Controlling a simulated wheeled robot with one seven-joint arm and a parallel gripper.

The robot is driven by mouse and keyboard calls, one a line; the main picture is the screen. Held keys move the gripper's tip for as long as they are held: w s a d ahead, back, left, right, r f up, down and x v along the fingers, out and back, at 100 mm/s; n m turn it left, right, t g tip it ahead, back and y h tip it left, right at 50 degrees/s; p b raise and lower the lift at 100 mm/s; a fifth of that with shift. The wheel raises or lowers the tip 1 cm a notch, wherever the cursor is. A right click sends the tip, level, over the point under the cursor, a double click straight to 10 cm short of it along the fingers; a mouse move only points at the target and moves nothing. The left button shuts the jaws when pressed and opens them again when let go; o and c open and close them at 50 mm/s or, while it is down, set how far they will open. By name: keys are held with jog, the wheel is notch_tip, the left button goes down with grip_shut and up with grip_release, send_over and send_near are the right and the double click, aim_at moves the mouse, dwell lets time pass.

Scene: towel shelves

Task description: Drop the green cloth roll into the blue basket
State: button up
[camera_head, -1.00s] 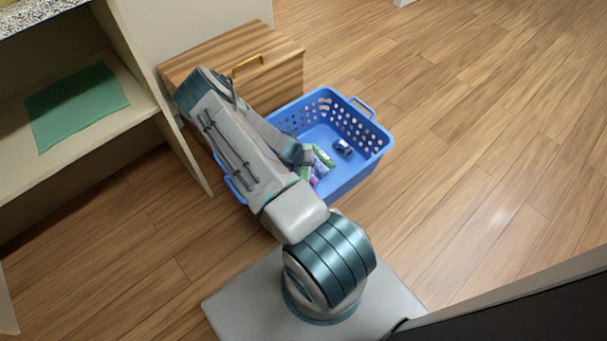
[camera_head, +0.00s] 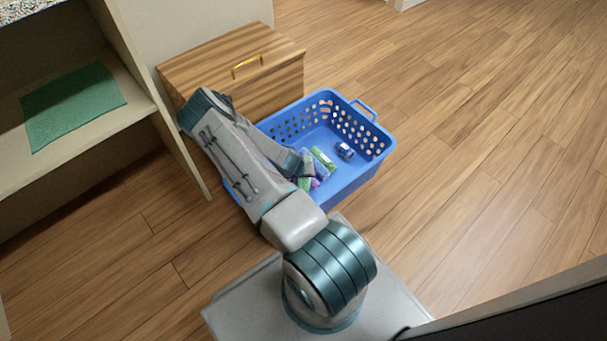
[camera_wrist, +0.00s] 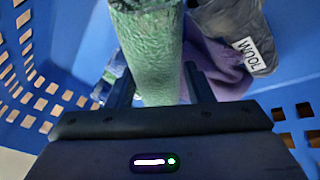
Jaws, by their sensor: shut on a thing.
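The green cloth roll (camera_wrist: 148,50) stands out between my gripper's fingers in the wrist view. My gripper (camera_wrist: 160,88) is shut on it, with the blue basket's walls around and below. The blue basket (camera_head: 358,175) sits on the floor beside the wooden box in the head view. In the head view my arm covers the basket's left part and hides most of my gripper. Whether the roll touches the basket's contents is not clear.
A purple cloth (camera_wrist: 215,65) and a grey roll labelled WOOL (camera_wrist: 235,35) lie in the basket. A dark blue item (camera_head: 344,150) lies on its floor. A wooden drawer box (camera_head: 285,85) stands behind. A shelf with a flat green cloth (camera_head: 70,105) is at left. Floor at right is clear.

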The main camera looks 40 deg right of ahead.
jog(key=shift+f, duration=0.2)
jog(key=o, duration=1.1)
jog(key=shift+c, duration=0.2)
jog(key=shift+r, duration=0.15)
